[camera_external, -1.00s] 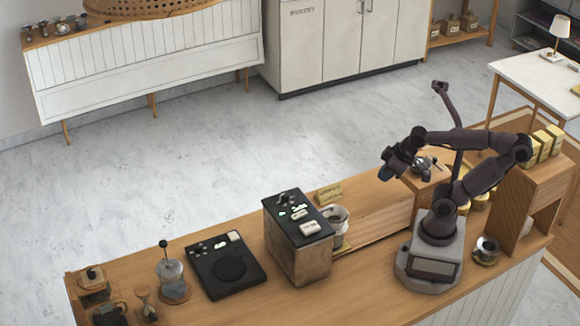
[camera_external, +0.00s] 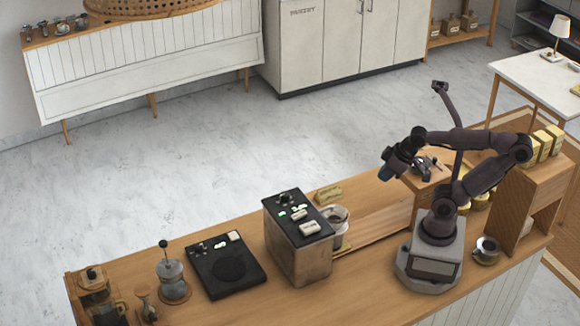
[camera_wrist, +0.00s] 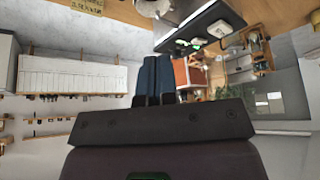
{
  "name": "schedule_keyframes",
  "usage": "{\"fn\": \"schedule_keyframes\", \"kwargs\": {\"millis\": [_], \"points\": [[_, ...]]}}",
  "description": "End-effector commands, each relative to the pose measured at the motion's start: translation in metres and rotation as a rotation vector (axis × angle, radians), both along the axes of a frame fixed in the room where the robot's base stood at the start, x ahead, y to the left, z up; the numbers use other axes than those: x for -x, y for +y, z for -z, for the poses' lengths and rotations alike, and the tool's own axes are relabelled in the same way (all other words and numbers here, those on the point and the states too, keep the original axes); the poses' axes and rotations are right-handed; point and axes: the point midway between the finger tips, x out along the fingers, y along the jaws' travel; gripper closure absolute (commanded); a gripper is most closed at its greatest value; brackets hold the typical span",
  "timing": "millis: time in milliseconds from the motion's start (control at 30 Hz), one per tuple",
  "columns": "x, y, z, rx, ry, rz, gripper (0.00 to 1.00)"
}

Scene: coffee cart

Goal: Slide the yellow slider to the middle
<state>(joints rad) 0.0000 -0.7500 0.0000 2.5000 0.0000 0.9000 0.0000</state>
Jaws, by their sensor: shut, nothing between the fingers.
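I cannot make out a yellow slider in either view. A box-shaped machine (camera_external: 298,262) stands on the counter, with a black top panel (camera_external: 288,200) that carries a dark knob, small green lights and pale controls too small to tell apart. The panel also shows at the top of the wrist view (camera_wrist: 215,23). My gripper (camera_external: 386,174) is up in the air to the right of the machine and well apart from it. In the wrist view its dark blue fingers (camera_wrist: 156,76) are together and empty.
A small yellowish sign (camera_external: 329,193) and a glass carafe (camera_external: 338,218) stand close by the machine. A flat black scale (camera_external: 226,264) and a hand grinder (camera_external: 172,276) are to its left. Yellow packages (camera_external: 542,147) sit on the wooden shelf at right.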

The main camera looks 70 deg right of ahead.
Motion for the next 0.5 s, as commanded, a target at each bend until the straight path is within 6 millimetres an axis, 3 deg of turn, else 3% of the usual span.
{"fn": "schedule_keyframes", "kwargs": {"millis": [267,467,500], "points": [[0.0,0.0,0.0,0.0,0.0,0.0,1.0],[-0.004,-0.006,0.013,0.0,0.067,0.028,0.54],[-0.007,-0.008,0.019,-0.002,0.1,0.041,0.52]]}}
